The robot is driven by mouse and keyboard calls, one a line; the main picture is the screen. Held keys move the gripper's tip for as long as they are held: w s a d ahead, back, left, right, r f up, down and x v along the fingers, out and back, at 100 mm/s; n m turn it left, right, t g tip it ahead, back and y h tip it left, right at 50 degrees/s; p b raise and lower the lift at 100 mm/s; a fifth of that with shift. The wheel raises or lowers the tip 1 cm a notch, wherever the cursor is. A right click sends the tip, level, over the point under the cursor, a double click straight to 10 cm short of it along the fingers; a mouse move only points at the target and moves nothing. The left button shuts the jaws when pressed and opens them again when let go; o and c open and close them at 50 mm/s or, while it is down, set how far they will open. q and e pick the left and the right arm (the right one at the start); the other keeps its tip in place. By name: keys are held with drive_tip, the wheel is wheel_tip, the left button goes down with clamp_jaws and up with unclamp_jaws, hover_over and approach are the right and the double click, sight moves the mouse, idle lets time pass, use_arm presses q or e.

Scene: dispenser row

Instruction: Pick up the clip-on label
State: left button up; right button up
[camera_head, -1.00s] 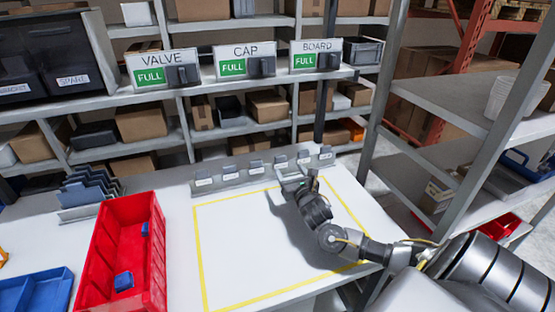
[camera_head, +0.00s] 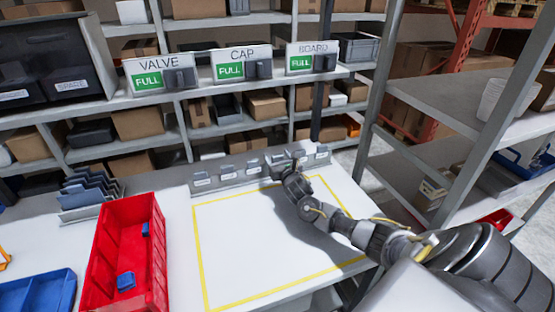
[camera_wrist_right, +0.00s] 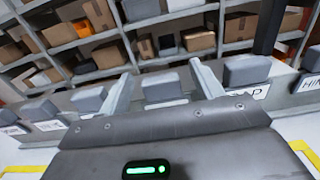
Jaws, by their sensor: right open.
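Several clip-on labels, each a grey clip with a white name strip, stand in a row on a grey rail (camera_head: 240,180) at the back of the table. My right gripper (camera_head: 282,163) is at the rail, right of its middle, and hides part of it. In the right wrist view its two fingers (camera_wrist_right: 162,76) are apart, with one grey clip (camera_wrist_right: 163,88) showing between them. I cannot tell whether they touch it. A neighbouring clip (camera_wrist_right: 246,70) to the right has a strip ending in "AP". My left gripper is out of view.
A yellow-outlined area (camera_head: 265,235) in front of the rail is clear. A red bin (camera_head: 100,255) with blue pieces, a blue tray (camera_head: 40,295) and a rack of dark plates (camera_head: 90,195) stand left. VALVE, CAP and BOARD signs (camera_head: 240,65) line the shelf behind. A metal shelf post (camera_head: 470,160) rises right.

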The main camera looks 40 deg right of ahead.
drive_tip(key=shift+c, duration=0.2)
drive_tip(key=c, duration=1)
drive_tip(key=shift+r, duration=0.1)
drive_tip(key=shift+r+b, duration=0.45)
drive_tip(key=shift+r, duration=0.15)
drive_tip(key=s+a+r+b, duration=0.4)
drive_tip(key=s+a+r, duration=0.1)
drive_tip(key=s+r, duration=0.6)
drive_tip(key=shift+s+r+b, duration=0.35)
drive_tip(key=shift+s+b, duration=0.05)
drive_tip(key=shift+s, duration=0.6)
